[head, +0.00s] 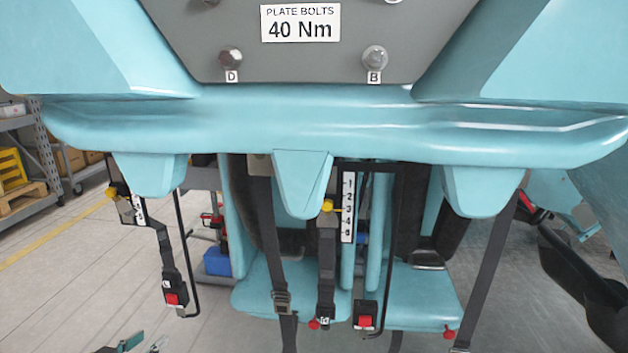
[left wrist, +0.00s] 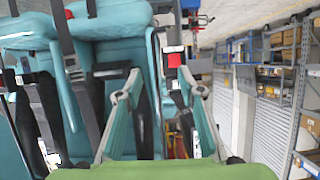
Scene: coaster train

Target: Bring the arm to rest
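The teal coaster train fills the head view, with a grey plate (head: 300,62) at the top carrying bolts marked D and B. Only the tip of my left gripper (head: 138,343) shows, low at the bottom left edge, below and apart from the hanging buckle. In the left wrist view, its two fingers (left wrist: 160,98) stand wide apart with nothing held between them. Seats and straps (left wrist: 65,35) of the train show beyond the fingers. My right gripper cannot be made out.
Shelving (head: 40,140) stands at the far left. The floor (head: 70,280) at left is clear.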

